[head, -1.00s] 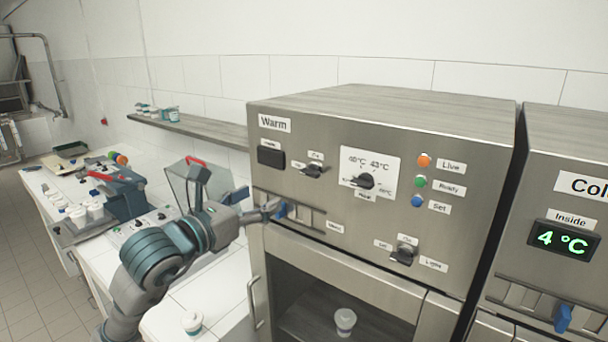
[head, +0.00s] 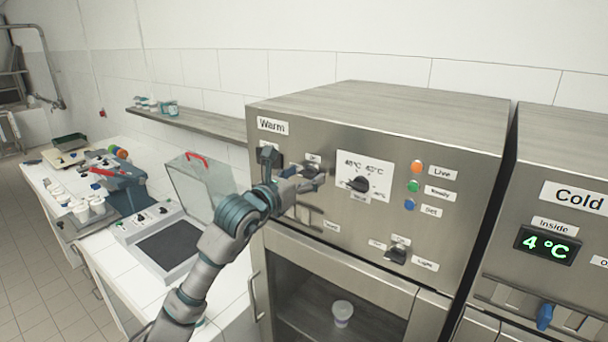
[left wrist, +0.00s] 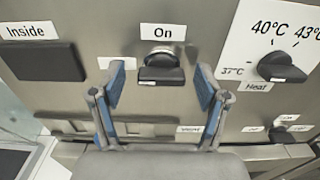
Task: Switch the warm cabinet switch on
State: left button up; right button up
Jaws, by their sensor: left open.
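The warm cabinet (head: 400,130) is a steel box with a "Warm" label. Its switch is a black knob (left wrist: 161,72) under an "On" label (left wrist: 163,31), its bar lying about level in the left wrist view. In the head view the knob (head: 313,171) shows just right of my left gripper (head: 298,178). In the left wrist view my left gripper (left wrist: 160,80) is open, one finger on each side of the knob, with gaps showing. The label left of the knob is partly hidden by a finger. The "Inside" display (left wrist: 40,62) is dark. My right gripper is not in view.
A heat dial (head: 359,184) is right of the switch, with a light knob (head: 396,255) lower down. The cabinet's glass door (head: 320,290) shows a white cup (head: 342,312) inside. A wall shelf (head: 195,125) and a lidded machine (head: 165,245) stand left.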

pick_arm(q)
jog(key=c, duration=1.2)
jog(key=shift+o, duration=0.2)
